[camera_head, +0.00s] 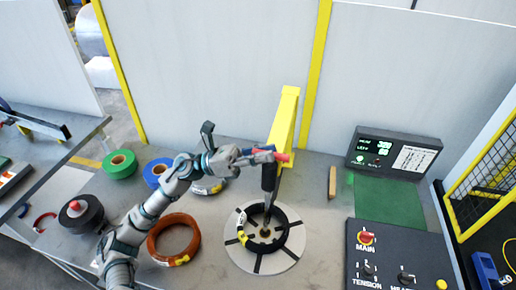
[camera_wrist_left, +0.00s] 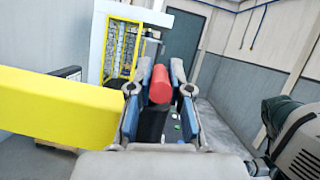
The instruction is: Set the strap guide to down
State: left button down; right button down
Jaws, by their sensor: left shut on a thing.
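The strap guide's red handle (camera_head: 284,157) sticks out beside the yellow post (camera_head: 286,120). A black guide part (camera_head: 269,178) hangs below it, above the wrapping table. My left gripper (camera_head: 264,151) is shut on the red handle. In the left wrist view the handle (camera_wrist_left: 160,86) lies between the two fingers (camera_wrist_left: 160,92), and the yellow post (camera_wrist_left: 60,115) is at the left. A black coil with a yellow tag (camera_head: 242,228) lies on the round white turntable (camera_head: 262,264) below. My right gripper is not in view.
An orange-brown coil (camera_head: 174,239), a green roll (camera_head: 120,164) and a blue roll (camera_head: 156,172) lie on the table at left. A control panel (camera_head: 398,262) and a lit display (camera_head: 392,150) stand at right. A wooden stick (camera_head: 332,182) lies right of the post.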

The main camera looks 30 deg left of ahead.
pick_arm(q)
jog(key=shift+d+f, duration=0.3)
jog(key=shift+f, duration=0.15)
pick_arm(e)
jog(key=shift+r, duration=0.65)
pick_arm(q)
jog(key=c, duration=1.3)
grip_release()
jog(key=shift+o, duration=1)
jog(key=shift+w+d, duration=0.1)
jog(key=shift+d, duration=0.25)
jog(key=shift+r, duration=0.15)
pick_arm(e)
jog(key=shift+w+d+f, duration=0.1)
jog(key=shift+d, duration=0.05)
pick_arm(q)
jog(key=shift+w+a, duration=0.1)
jog(key=shift+a, duration=0.1)
